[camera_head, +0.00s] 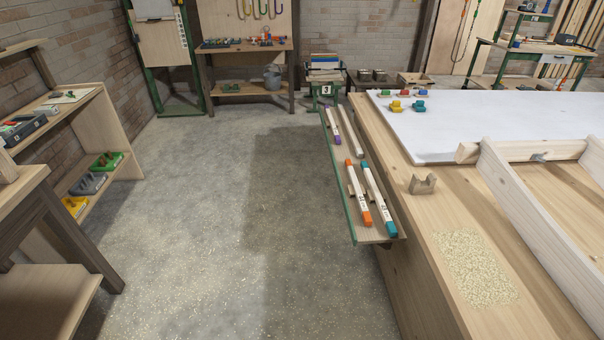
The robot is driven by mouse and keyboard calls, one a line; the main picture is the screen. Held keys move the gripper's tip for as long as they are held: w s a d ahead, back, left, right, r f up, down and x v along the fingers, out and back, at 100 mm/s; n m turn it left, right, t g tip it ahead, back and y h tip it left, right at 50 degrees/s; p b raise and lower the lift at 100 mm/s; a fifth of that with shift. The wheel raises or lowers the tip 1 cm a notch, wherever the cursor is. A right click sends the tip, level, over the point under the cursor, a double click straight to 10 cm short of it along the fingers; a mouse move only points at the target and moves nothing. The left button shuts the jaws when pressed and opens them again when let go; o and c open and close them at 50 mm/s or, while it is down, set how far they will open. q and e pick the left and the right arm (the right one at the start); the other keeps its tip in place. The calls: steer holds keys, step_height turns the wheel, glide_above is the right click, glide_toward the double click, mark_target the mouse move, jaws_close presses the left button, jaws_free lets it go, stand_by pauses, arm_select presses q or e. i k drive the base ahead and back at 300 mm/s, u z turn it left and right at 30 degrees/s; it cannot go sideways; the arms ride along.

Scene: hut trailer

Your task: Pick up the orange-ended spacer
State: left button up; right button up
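The orange-ended spacer (358,195) is a long pale bar with an orange cap at each end. It lies lengthwise on the narrow green-edged side shelf (350,223) along the left side of the large wooden bench. A teal-ended spacer (378,199) lies close beside it on the right. A purple-ended spacer (332,126) and another pale bar (350,133) lie farther back on the same shelf. Neither of my grippers shows in the head view.
The wooden bench (455,210) stands right of the shelf, with a notched wooden block (423,184), a white sheet (470,115) and a timber frame (540,207) on it. Open floor (210,220) lies left of the shelf. A wooden rack (110,130) stands at the left wall.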

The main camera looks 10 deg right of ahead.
mark_target(356, 189)
steer(key=u, duration=0.6)
steer(key=i, duration=2.15)
steer(key=z, duration=0.25)
steer(key=i, duration=1)
steer(key=z, duration=1.65)
steer(key=i, duration=0.75)
steer(key=z, duration=0.7)
